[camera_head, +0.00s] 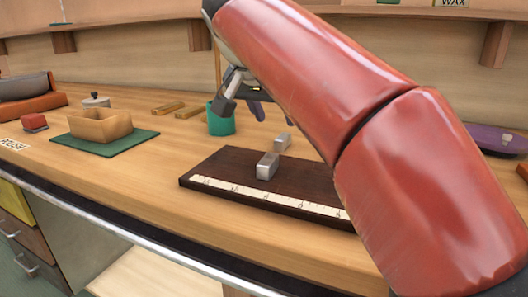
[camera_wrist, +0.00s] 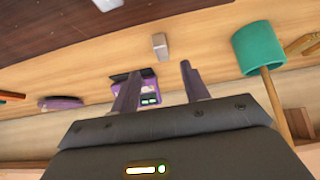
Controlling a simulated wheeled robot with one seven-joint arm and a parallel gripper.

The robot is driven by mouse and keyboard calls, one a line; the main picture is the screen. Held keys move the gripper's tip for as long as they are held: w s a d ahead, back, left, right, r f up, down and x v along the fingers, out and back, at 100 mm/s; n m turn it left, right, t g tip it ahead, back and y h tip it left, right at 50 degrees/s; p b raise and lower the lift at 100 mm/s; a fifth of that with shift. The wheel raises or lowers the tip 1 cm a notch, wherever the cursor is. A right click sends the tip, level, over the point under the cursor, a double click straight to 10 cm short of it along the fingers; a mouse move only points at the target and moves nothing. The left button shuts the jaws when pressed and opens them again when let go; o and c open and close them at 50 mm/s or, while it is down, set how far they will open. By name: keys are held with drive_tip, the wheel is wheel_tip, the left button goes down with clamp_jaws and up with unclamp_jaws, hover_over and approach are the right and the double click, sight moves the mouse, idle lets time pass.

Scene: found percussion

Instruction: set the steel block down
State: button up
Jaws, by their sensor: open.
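Two small grey metal-looking blocks show; I cannot tell for sure which is the steel block. The nearer block (camera_head: 267,166) stands on a dark wooden board (camera_head: 225,168) with a white scale strip. The farther block (camera_head: 282,142) stands behind it, and in the wrist view this block (camera_wrist: 160,46) rests on the bare wood just off the board. The nearer block (camera_wrist: 107,4) is cut by that view's top edge. My gripper (camera_wrist: 158,72) is open and empty, its fingertips apart from the farther block. My red arm hides part of the board in the head view.
A green cup (camera_head: 221,120) with a stick in it stands left of the board and close to my gripper. A wooden box (camera_head: 100,125) on a green mat sits farther left. A purple device (camera_wrist: 150,88) lies beyond the fingers. Bare worktop lies left of the board.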

sight(282, 136)
drive_tip(key=b+x, duration=0.1)
drive_tip(key=x, duration=0.7)
drive_tip(key=shift+w+r, duration=0.15)
drive_tip(key=shift+w, duration=0.05)
drive_tip(key=shift+a, duration=0.1)
clamp_jaws()
